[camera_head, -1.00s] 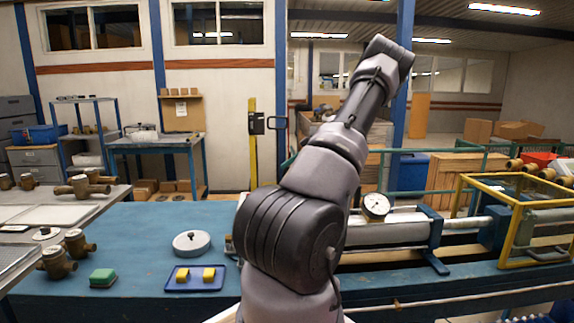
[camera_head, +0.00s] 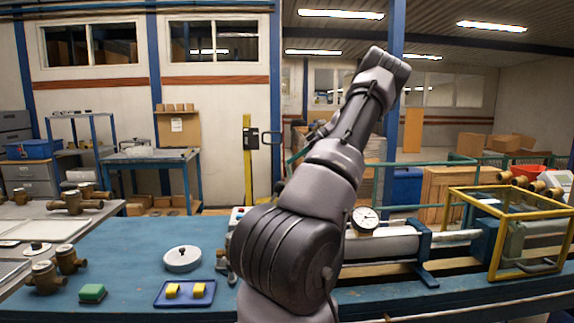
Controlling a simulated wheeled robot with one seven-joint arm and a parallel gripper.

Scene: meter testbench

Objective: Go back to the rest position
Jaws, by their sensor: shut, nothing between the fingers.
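My arm rises through the middle of the head view, bent at a high elbow under the ceiling. My gripper does not show; the part of the arm beyond the elbow seems hidden behind the nearer links. No task object is being touched as far as this view shows. The blue bench (camera_head: 120,255) spreads below and behind the arm, with the round dial gauge (camera_head: 365,218) on its pipe just right of my arm.
A grey round lid (camera_head: 182,259), a blue tray (camera_head: 206,301) with yellow blocks, a green sponge (camera_head: 92,293) and brass meters (camera_head: 45,277) stand left. A yellow frame (camera_head: 497,236) stands right. Bare bench surface lies around the lid.

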